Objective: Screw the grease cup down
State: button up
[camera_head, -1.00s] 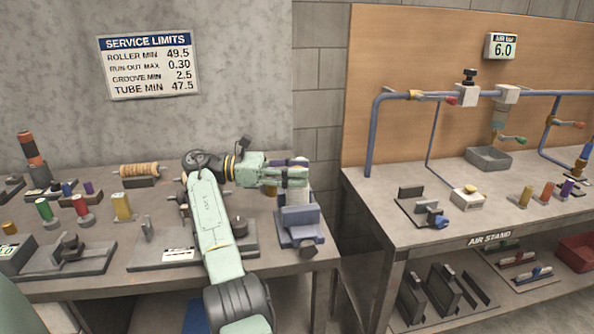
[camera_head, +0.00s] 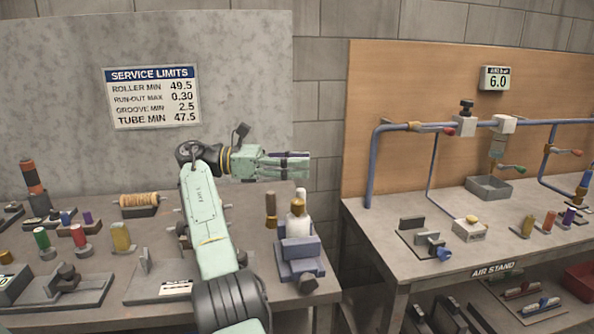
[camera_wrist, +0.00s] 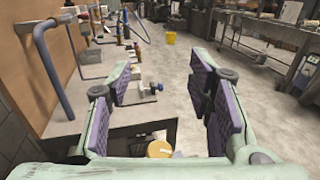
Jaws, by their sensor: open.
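My gripper (camera_head: 296,166) points right, level, above the right end of the left bench. It is open and empty; in the wrist view its purple-padded fingers (camera_wrist: 162,88) stand wide apart.
A brown upright piece (camera_head: 271,208) stands just left of the vise. A gap separates the left bench from the air stand bench (camera_head: 400,262) on the right. Blue pipework (camera_head: 369,165) rises there. The space above the vise is free.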

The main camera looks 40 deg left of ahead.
jog(key=w+d+f+y+b, duration=0.2)
jog(key=w+d+y, duration=0.1)
jog(key=w+d, duration=0.35)
jog(key=n+t+y+b, duration=0.4)
jog(key=n+y+b, duration=0.3)
jog(key=n+y, duration=1.3)
send_near(297, 209)
jog(key=w+f+m+y, duration=0.1)
jog(key=w+m+y, duration=0.1)
jog(key=p+x, duration=0.3)
jog(key=x, duration=0.7)
jog(key=shift+c, duration=0.4)
grip_shut()
